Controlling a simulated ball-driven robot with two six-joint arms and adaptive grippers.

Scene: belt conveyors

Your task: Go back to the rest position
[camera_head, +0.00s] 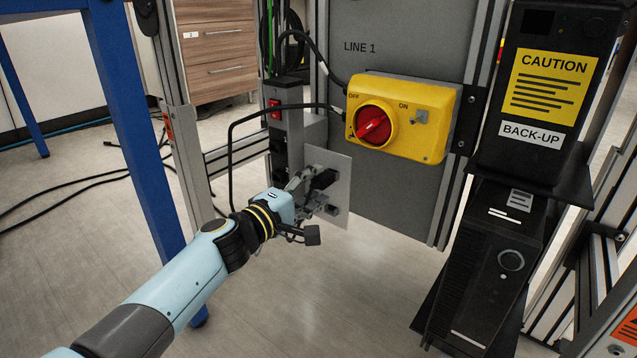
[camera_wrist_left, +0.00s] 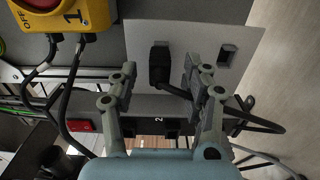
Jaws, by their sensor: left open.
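My left gripper (camera_head: 322,193) is open in front of a pale plate (camera_head: 341,165) on the side of the grey cabinet. In the left wrist view, its two fingers (camera_wrist_left: 160,72) are apart. A black plug (camera_wrist_left: 160,56) shows between them, against the plate (camera_wrist_left: 195,32), with a black cable running from it. I cannot tell whether the fingers touch it. A small black socket (camera_wrist_left: 228,55) is on the plate to the right of the fingers. My right gripper is not in view.
A yellow switch box (camera_head: 425,124) with a red knob is on the cabinet (camera_head: 415,190). Black back-up units (camera_head: 480,270) stand at right. Cables (camera_head: 80,185) lie on the floor. A power strip (camera_head: 288,125) is behind the gripper.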

